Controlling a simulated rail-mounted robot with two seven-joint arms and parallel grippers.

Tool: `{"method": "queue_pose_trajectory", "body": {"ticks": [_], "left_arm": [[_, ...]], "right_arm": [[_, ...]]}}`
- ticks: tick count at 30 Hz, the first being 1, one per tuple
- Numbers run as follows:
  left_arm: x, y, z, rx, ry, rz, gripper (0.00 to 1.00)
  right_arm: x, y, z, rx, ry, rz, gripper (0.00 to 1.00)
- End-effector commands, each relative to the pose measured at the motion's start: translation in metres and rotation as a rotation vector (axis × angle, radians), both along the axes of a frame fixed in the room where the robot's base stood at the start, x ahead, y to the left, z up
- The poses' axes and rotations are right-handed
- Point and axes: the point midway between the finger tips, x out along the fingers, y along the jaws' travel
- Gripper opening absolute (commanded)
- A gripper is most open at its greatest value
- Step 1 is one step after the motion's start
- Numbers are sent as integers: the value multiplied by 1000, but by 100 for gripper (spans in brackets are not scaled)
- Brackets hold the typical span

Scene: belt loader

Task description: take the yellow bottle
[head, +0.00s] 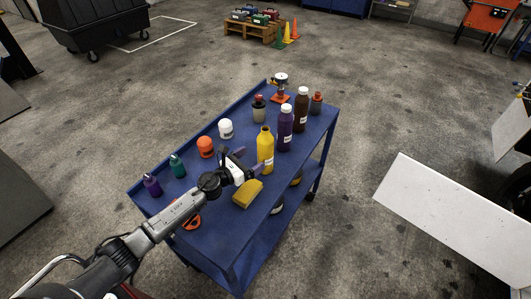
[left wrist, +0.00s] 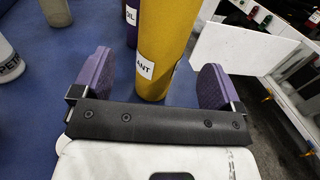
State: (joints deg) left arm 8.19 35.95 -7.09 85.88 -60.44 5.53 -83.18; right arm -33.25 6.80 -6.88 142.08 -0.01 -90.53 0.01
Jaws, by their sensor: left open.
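The yellow bottle (head: 265,150) stands upright on the blue cart top (head: 238,128), near its right edge in the head view. In the left wrist view the yellow bottle (left wrist: 161,45) rises between the two purple finger pads, with a white label on its side. My left gripper (head: 246,163) is open just left of the bottle; it also shows in the left wrist view (left wrist: 158,85). Blue surface shows on either side of the bottle, between it and the pads. The bottle's top is outside the wrist view. My right gripper is not in view.
A purple bottle (head: 285,128) and a brown bottle (head: 301,110) stand behind the yellow one. A yellow sponge (head: 247,194) lies in front. White (head: 225,128) and orange (head: 205,147) containers stand to the left. A white panel (head: 455,220) is at right.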

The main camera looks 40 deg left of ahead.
Motion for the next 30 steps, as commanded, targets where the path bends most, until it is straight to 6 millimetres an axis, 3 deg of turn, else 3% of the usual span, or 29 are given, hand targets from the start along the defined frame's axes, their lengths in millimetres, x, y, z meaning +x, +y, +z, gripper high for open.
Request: {"method": "queue_pose_trajectory", "body": {"ticks": [11, 21, 30], "left_arm": [[23, -5, 0, -3, 0, 0, 92], [63, -14, -2, -3, 0, 0, 92], [70, -15, -2, -1, 1, 0, 92]], "right_arm": [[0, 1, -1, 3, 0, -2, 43], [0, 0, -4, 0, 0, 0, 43], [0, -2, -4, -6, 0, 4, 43]]}}
